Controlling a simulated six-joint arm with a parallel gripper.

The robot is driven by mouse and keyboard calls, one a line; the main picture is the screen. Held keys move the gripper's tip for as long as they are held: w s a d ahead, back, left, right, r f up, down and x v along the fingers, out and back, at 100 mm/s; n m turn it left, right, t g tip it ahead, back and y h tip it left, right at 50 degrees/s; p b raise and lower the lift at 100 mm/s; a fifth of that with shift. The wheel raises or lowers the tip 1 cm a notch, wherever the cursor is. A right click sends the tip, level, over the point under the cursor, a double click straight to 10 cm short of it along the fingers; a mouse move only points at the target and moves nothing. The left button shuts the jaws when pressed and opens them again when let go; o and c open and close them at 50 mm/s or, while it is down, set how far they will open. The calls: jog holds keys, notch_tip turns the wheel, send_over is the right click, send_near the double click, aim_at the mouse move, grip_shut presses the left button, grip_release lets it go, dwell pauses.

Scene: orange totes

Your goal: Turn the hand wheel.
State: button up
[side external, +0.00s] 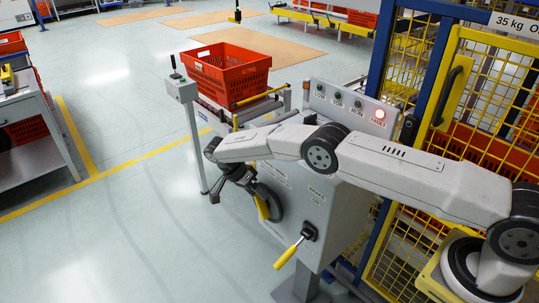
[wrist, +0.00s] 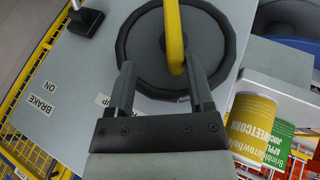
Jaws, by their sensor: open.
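The hand wheel (side external: 272,203) is a dark disc on the face of a grey control cabinet (side external: 320,205), partly hidden by my gripper (side external: 241,180) in the side external view. The wheel (wrist: 150,45) fills the upper middle of the wrist view. Its yellow handle (wrist: 174,38) stands out towards the camera. My gripper (wrist: 160,70) is open, with its two fingers over the lower part of the wheel. The handle's lower end appears between the fingers, nearer the right one. I cannot tell whether either finger touches it.
A yellow-handled lever (side external: 288,254) sticks out low on the cabinet. An orange tote (side external: 228,75) sits on a conveyor behind. Yellow mesh fencing (side external: 485,90) stands at right. Cans (wrist: 250,125) show beside the cabinet.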

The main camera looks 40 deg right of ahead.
jog(key=s+d+r, duration=0.1)
jog(key=s+r, duration=0.8)
jog(key=s, duration=0.5)
jog(key=shift+d+r, duration=0.15)
jog(key=shift+r, duration=0.25)
dwell(0.7)
jog(key=shift+f, duration=0.1)
grip_shut()
jog(key=s+a+f+t+y, duration=0.1)
jog(key=a+f+t+y, duration=0.35)
jog(key=f+t, duration=0.4)
jog(key=s+d+r+m+t, duration=0.1)
jog(key=d+r+t, duration=0.3)
jog(key=t, duration=0.2)
jog(key=shift+s+r+t, duration=0.35)
jog(key=shift+r, duration=0.05)
